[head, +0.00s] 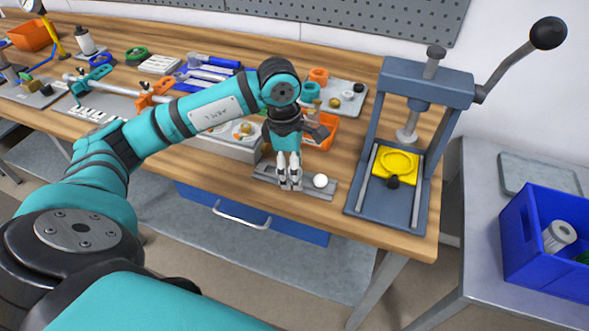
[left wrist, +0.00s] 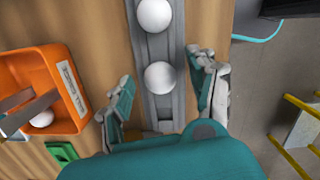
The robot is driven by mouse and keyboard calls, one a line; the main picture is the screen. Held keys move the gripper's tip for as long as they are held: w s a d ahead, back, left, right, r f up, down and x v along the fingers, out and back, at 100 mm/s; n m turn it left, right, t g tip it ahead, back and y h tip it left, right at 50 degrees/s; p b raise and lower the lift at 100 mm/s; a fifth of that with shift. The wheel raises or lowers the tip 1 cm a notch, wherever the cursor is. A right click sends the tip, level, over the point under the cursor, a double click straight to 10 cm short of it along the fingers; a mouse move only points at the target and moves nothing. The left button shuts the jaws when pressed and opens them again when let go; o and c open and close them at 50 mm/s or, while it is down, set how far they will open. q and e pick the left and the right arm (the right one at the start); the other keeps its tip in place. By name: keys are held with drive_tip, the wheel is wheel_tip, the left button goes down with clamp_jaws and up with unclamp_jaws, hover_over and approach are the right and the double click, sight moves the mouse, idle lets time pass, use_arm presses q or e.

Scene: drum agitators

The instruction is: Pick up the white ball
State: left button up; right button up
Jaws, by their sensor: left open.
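Two white balls sit in line on a grey grooved rail (left wrist: 167,110) on the wooden bench. In the left wrist view one white ball (left wrist: 160,78) appears between my open fingers, and the other white ball (left wrist: 153,14) lies farther along the rail. In the head view only one white ball (head: 320,181) shows, just right of my left gripper (head: 290,185), which points down over the rail (head: 265,175); the other is hidden there. My left gripper (left wrist: 162,72) is open, with one finger on each side of the rail. I cannot tell the exact height of its tips.
An orange bin (left wrist: 75,88) beside the rail holds metal parts and another white ball (left wrist: 42,118). A blue-grey lever press (head: 365,130) with a yellow part stands right of the rail. The bench's front edge is close to the rail. A blue crate (head: 515,240) stands farther right.

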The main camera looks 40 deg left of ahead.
use_arm(q)
drive_tip(key=shift+c, duration=0.4)
clamp_jaws()
drive_tip(key=shift+r, duration=0.2)
